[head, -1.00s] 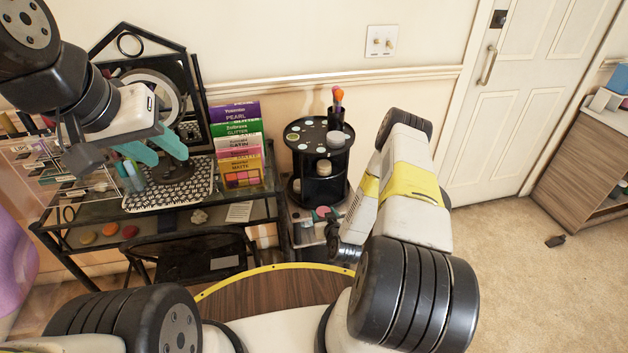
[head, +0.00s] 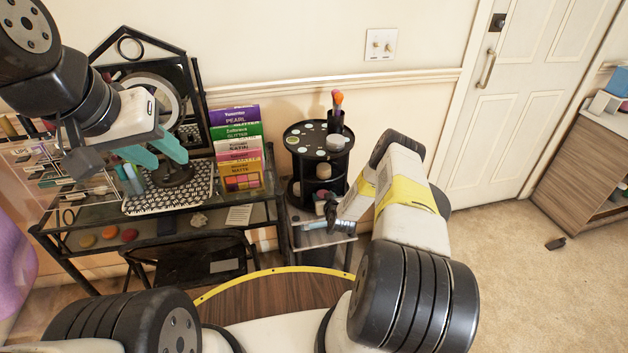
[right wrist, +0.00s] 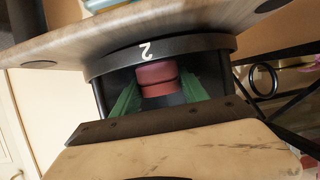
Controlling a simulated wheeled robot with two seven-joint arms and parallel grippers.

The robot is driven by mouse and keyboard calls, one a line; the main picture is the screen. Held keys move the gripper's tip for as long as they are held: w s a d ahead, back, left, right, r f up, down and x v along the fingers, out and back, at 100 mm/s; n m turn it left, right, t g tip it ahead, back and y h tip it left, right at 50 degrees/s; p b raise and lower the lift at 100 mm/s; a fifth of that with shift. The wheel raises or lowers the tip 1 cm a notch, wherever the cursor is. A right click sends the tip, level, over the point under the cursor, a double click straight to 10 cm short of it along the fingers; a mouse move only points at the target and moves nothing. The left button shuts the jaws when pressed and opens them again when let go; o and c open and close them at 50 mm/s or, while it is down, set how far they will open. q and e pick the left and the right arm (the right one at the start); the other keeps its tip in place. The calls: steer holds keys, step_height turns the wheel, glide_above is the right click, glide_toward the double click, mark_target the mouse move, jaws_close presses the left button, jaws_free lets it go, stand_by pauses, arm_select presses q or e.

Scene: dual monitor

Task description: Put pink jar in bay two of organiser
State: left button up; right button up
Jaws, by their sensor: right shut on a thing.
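The organiser (head: 300,160) is a round black tiered stand on a small side table in the head view. In the right wrist view its curved rim (right wrist: 190,50) bears the number 2 over a dark opening. My right gripper (right wrist: 158,103) is shut on the pink jar (right wrist: 156,82), which looks dark pink and sits between the teal fingers at that opening. How deep the jar is in the bay is hard to tell. In the head view my right gripper (head: 325,222) is at the organiser's lower front. My left gripper (head: 160,153) is open and empty above the vanity.
The glass vanity (head: 85,215) with a mirror and patterned mat stands left. Several colour palettes (head: 238,150) stand upright beside the organiser. Brushes (head: 337,98) stand in a cup on its top.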

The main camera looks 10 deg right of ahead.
steer(key=shift+f, duration=0.35)
steer(key=shift+f, duration=0.1)
steer(key=o, duration=1.3)
steer(key=shift+c, duration=0.2)
steer(key=shift+s+r, duration=0.15)
steer(key=shift+r, duration=0.05)
steer(key=v, duration=1.1)
steer(key=shift+s, duration=0.35)
